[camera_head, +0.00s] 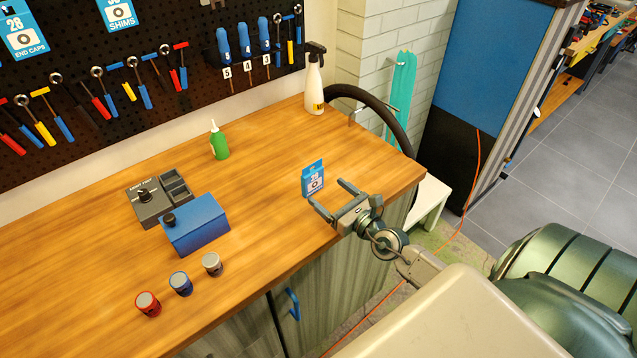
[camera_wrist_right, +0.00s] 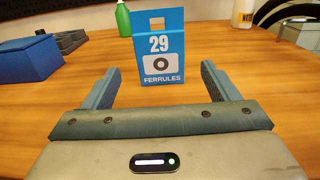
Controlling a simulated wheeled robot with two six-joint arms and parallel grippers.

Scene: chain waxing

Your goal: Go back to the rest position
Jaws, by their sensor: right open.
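My right gripper (camera_head: 328,200) is open and empty over the front right part of the workbench. A blue and white box marked 29 FERRULES (camera_head: 313,180) stands upright on the bench just beyond its fingers. In the right wrist view, the same box (camera_wrist_right: 159,48) is ahead of the two spread fingers (camera_wrist_right: 158,85), with bare wood showing between them. My left gripper is in neither view.
The wooden bench (camera_head: 265,215) carries a blue box (camera_head: 200,228), a grey tray (camera_head: 147,203), a green bottle (camera_head: 219,143), a spray bottle (camera_head: 314,85) and three small jars (camera_head: 181,284). A tool pegboard (camera_head: 120,75) stands behind. Bench space left of the gripper is clear.

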